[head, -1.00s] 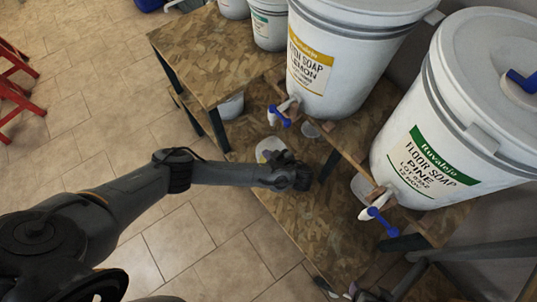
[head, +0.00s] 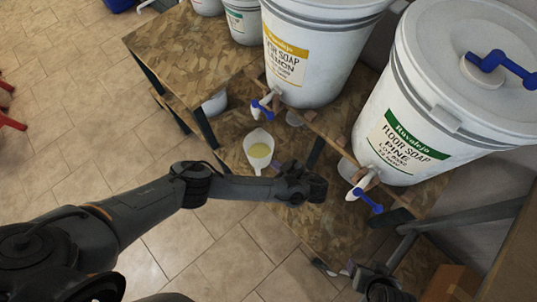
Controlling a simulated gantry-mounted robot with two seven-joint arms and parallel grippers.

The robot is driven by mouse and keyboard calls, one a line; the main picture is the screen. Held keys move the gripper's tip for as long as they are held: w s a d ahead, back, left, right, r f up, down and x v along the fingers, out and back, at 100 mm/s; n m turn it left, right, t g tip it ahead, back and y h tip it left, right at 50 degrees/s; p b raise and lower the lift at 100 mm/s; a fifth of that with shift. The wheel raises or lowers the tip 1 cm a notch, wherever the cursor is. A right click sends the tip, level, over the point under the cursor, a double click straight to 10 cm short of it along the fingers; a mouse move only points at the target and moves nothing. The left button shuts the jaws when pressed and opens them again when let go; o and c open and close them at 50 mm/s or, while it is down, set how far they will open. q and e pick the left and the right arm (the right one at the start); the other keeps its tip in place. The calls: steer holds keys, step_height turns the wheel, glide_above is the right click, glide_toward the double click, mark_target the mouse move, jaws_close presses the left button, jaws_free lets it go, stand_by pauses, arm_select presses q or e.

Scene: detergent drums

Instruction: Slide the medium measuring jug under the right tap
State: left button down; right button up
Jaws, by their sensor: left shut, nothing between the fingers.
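A white, translucent jug (head: 259,157) with pale yellow liquid stands on the lower wooden shelf, just in front of the left tap (head: 262,106). The right tap (head: 366,193), with its blue lever, sticks out of the pine drum (head: 418,125).
The lemon drum (head: 312,58) stands behind the left tap. A higher wooden table (head: 190,52) with smaller tubs is at upper left. A cardboard box (head: 452,283) is at lower right.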

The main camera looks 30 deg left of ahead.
arm_select(q)
steer(key=shift+s+d, duration=0.2)
steer(key=shift+d, duration=0.45)
steer(key=c, duration=1.8)
jaws_free()
